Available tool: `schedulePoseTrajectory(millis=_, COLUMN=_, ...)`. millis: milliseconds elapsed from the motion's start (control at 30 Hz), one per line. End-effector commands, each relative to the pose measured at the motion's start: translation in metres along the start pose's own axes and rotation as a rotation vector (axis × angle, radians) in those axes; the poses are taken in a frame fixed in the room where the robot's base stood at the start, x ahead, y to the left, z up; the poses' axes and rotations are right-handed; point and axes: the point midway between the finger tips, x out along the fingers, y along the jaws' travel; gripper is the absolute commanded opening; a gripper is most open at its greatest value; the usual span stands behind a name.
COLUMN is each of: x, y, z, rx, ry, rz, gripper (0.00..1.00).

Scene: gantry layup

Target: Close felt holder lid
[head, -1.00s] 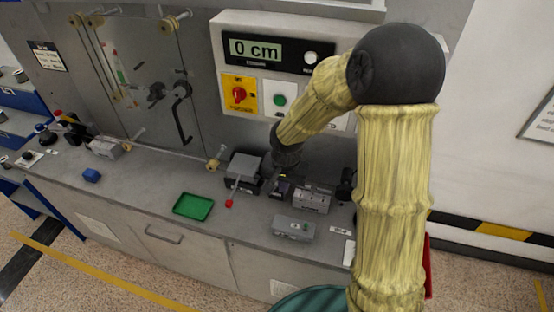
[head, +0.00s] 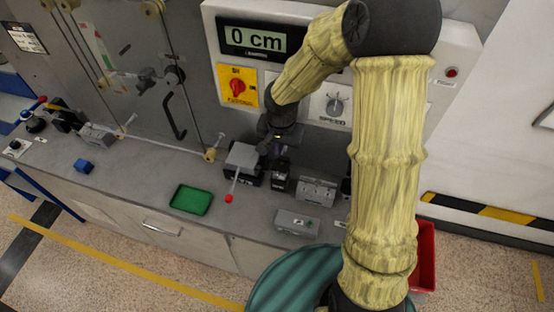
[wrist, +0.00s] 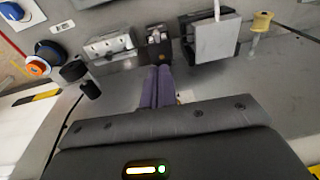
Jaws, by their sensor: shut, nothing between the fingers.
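No part is plainly marked as the felt holder, and I cannot tell its lid for certain. A small dark clamp-like unit (head: 280,176) stands on the bench between a grey-topped black box (head: 242,160) and a grey metal block (head: 318,190). In the wrist view the small unit (wrist: 157,42) lies just beyond my fingertips, with the grey block (wrist: 110,46) to its left and the grey-topped box (wrist: 216,40) to its right. My gripper (wrist: 157,70) is shut and empty, its purple fingers together. In the head view my gripper (head: 272,150) is partly hidden, above and behind the units.
A red-tipped lever (head: 229,198) sticks out in front of the grey-topped box. The control panel (head: 305,55) rises behind. Bench between tray and blue block is clear.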

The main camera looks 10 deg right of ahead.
Motion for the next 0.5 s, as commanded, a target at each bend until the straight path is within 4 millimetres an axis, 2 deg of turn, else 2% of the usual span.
schedulePoseTrajectory(millis=267, x=0.004, y=0.001, z=0.000, rx=0.002, ry=-0.001, rz=0.001, gripper=0.00)
schedulePoseTrajectory(millis=500, x=0.031, y=-0.001, z=0.002, rx=-0.005, ry=-0.004, rz=0.002, gripper=0.00)
